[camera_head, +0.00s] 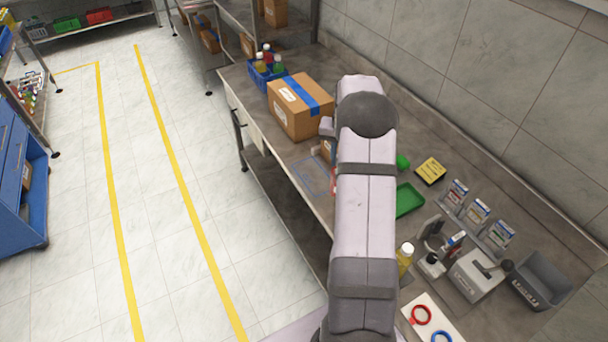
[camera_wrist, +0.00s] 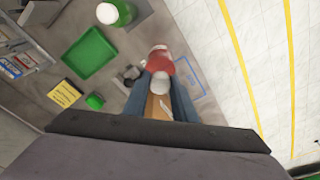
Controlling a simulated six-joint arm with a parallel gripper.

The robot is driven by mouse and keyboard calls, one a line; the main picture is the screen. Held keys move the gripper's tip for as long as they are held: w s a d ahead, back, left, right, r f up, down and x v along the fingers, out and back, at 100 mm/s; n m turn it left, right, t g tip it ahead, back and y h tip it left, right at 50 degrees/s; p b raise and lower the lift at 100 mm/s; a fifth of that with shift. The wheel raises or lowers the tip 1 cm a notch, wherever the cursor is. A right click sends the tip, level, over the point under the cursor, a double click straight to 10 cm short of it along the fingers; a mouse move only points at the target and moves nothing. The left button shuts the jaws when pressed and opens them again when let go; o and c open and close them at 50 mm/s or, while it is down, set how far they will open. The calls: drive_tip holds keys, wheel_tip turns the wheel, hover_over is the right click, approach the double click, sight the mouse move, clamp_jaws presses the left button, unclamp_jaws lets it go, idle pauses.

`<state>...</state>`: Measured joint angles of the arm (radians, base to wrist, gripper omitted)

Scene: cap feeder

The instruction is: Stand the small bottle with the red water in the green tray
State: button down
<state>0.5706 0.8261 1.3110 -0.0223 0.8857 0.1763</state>
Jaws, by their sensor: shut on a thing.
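The small bottle with red water (camera_wrist: 160,62) shows in the wrist view, its white cap towards me. My gripper (camera_wrist: 160,88) is shut on it, with a blue-grey finger on either side. In the head view my arm hides most of the gripper and bottle; only a red sliver (camera_head: 333,181) shows at the arm's left edge. The green tray (camera_head: 409,199) lies on the bench right of my arm, and looks empty. It also shows in the wrist view (camera_wrist: 90,54), up and left of the held bottle and apart from it.
A bottle with a white cap and green contents (camera_wrist: 116,12) stands beyond the tray. A yellow-liquid bottle (camera_head: 405,257) stands nearer my base. A cardboard box (camera_head: 300,106), a yellow note (camera_head: 430,170), a small green object (camera_head: 402,161) and small blue-labelled packs (camera_head: 477,211) are on the bench.

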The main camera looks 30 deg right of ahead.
drive_tip(key=s+d+m+p, duration=0.1)
drive_tip(key=s+d+m, duration=0.3)
drive_tip(key=d, duration=0.6)
drive_tip(key=s+d+m, duration=0.2)
drive_tip(key=s+d, duration=0.4)
drive_tip(key=d, duration=0.4)
drive_tip(key=shift+s+d+f+b, duration=0.1)
drive_tip(key=shift+f+b, duration=0.5)
drive_tip(key=shift+f, duration=0.25)
drive_tip(key=shift+s+d+f+b, duration=0.1)
drive_tip(key=shift+f+b, duration=0.5)
drive_tip(key=shift+f, duration=0.25)
drive_tip(key=shift+f+g, duration=0.15)
drive_tip(key=shift+g, duration=0.15)
drive_tip(key=shift+f, duration=0.3)
drive_tip(key=shift+f+b, duration=0.15)
drive_tip(key=shift+b, duration=0.2)
drive_tip(key=shift+f+b, duration=0.4)
drive_tip(key=shift+f, duration=0.6)
